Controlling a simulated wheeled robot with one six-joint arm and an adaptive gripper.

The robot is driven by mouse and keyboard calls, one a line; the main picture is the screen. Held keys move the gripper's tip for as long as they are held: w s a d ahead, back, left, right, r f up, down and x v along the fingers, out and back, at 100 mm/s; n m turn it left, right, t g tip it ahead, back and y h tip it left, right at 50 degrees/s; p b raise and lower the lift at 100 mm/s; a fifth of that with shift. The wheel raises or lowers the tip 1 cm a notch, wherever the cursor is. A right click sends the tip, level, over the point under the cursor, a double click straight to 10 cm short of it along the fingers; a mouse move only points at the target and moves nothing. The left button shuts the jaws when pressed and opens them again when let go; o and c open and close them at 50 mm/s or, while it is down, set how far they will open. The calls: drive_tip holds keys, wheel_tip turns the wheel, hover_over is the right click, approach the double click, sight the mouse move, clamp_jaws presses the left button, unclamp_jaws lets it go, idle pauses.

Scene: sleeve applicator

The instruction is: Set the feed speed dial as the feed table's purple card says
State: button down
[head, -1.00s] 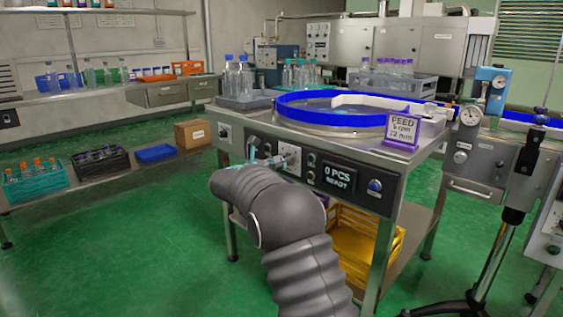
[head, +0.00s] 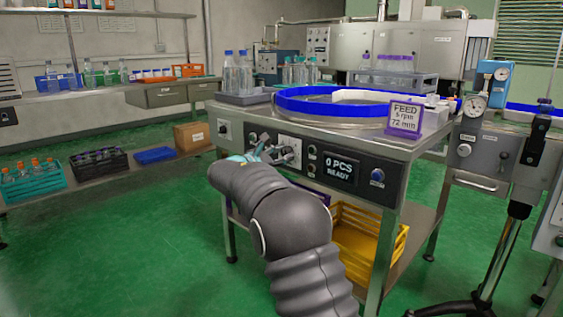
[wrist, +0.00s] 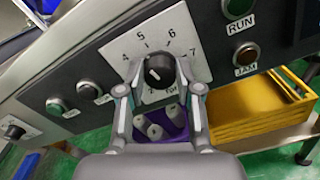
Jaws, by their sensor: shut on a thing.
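The feed speed dial (wrist: 158,72) is a round black knob on a white plate, with 4, 5, 6 and 7 readable around it in the wrist view. My gripper (wrist: 160,77) has one finger on each side of the knob and is shut on it. A pale mark shows on the knob, but I cannot tell which number it points to. In the head view my gripper (head: 274,150) is at the feed table's front panel and partly covers the dial plate. The purple-framed card (head: 404,117) stands on the table's right front; it reads FEED, a blurred rpm figure and 72 mm.
The display (head: 339,169) right of the dial reads 0 PCS READY. RUN (wrist: 237,7) and JAM (wrist: 245,54) lamps are close to the right of the dial. A blue button (head: 377,176) is farther right. A yellow crate (head: 350,240) is on the shelf below.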

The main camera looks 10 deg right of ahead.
drive_tip(key=shift+d+f+m+b, duration=0.1)
drive_tip(key=shift+m+b, duration=0.75)
drive_tip(key=shift+m, duration=0.25)
drive_tip(key=c, duration=0.8)
unclamp_jaws()
drive_tip(key=shift+o, duration=0.2)
drive_tip(key=shift+s, duration=0.1)
drive_tip(key=shift+s+a, duration=0.2)
drive_tip(key=shift+a, duration=0.2)
drive_tip(key=v, duration=1.1)
drive_tip(key=shift+m, duration=0.3)
